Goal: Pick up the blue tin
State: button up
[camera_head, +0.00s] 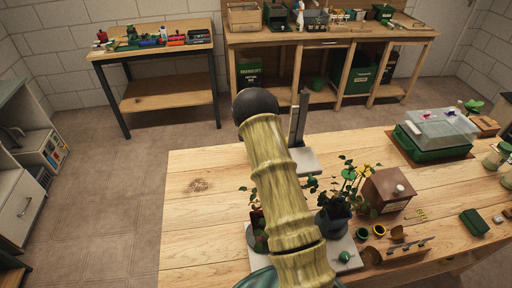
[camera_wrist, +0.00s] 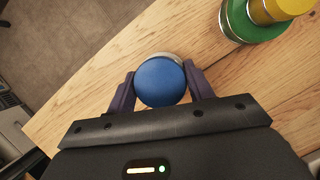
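The blue tin (camera_wrist: 162,84) shows in the wrist view as a round blue lid with a thin silvery rim at its far edge. It sits between the two dark fingers of my gripper (camera_wrist: 160,75). The fingers touch it on both sides, with no gap that I can see. Whether its base is on the wooden table or just above it, I cannot tell. In the head view, my arm covers the middle of the table, and neither the blue tin nor my gripper can be made out.
A green tin (camera_wrist: 238,22) with a yellow one (camera_wrist: 275,8) stands close by at upper right. Potted plants (camera_head: 335,220), a brown box (camera_head: 388,190) and a covered green tray (camera_head: 435,135) stand on the wooden table (camera_head: 200,215). Its left part is bare.

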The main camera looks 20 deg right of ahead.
notch_tip(320, 180, up, 10)
jog(key=shift+r+b, duration=0.1)
jog(key=shift+b, duration=0.75)
jog(key=shift+a, duration=0.1)
